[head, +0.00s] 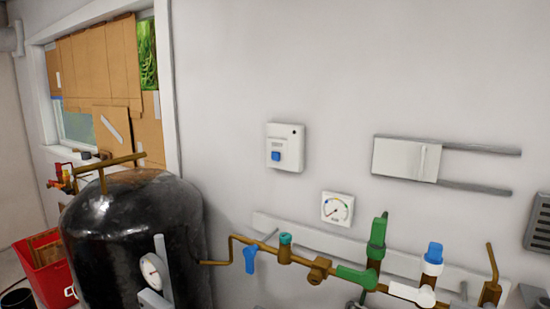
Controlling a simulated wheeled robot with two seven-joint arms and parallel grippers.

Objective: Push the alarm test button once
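A white wall box (285,147) is mounted on the grey wall near the middle of the head view. I cannot read the label. It looks like the alarm box, with the blue button as its test button. Neither of my grippers shows in this view, and nothing touches the box.
A black tank (130,235) stands at the left. A brass pipe with colored valves (320,268) runs below the box. A white gauge (337,208) and a white sliding panel (405,159) are on the wall. A red crate (47,278) sits at far left.

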